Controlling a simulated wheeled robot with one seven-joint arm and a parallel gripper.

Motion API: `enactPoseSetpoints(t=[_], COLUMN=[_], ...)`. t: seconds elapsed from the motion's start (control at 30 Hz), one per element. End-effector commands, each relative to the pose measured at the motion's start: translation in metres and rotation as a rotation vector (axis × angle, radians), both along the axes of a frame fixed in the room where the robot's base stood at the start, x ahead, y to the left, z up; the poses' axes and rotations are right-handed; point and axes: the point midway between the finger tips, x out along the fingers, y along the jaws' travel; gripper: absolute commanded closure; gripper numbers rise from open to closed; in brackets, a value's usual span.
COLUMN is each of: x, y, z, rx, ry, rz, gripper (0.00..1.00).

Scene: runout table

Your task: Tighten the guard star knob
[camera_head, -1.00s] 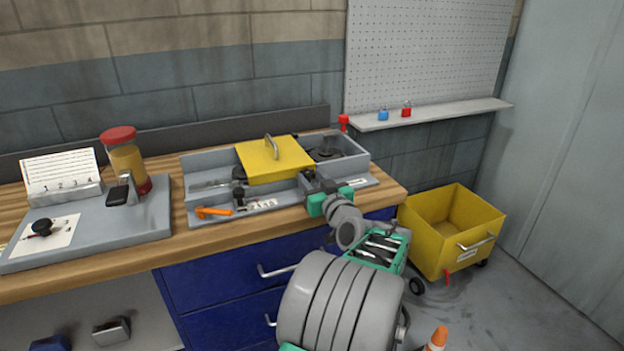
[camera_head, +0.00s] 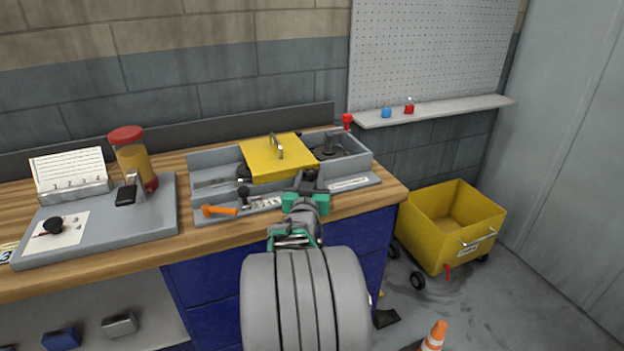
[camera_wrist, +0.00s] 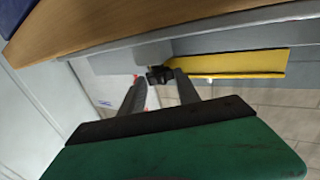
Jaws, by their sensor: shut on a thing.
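The guard is a yellow cover (camera_head: 268,163) with an upright handle, lying closed over the middle of a grey machine housing on the bench. It also shows as a yellow strip in the wrist view (camera_wrist: 235,63). My gripper (camera_head: 308,181) is at the guard's front right corner. In the wrist view its two fingers are shut on a small black star knob (camera_wrist: 160,75) beside the guard's edge. In the head view the gripper mostly hides that knob. Whether the knob is tight cannot be told.
An orange-handled lever (camera_head: 219,210) and another black knob (camera_head: 244,194) stand at the housing's front left. A grey board (camera_head: 155,222) at left carries a red-lidded jar (camera_head: 133,165) and a card stand. A yellow cart (camera_head: 450,230) stands right of the bench.

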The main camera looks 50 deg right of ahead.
Motion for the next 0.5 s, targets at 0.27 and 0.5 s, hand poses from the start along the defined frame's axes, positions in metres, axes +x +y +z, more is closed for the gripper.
enactPoseSetpoints(t=[0.27,0.5], x=[0.0023,0.0015], y=[0.0008,0.0002], z=[-0.0006,0.0001], rx=[0.001,0.001], ry=[-0.001,-0.002], rz=[-0.055,-0.064], gripper=[1.00,1.00])
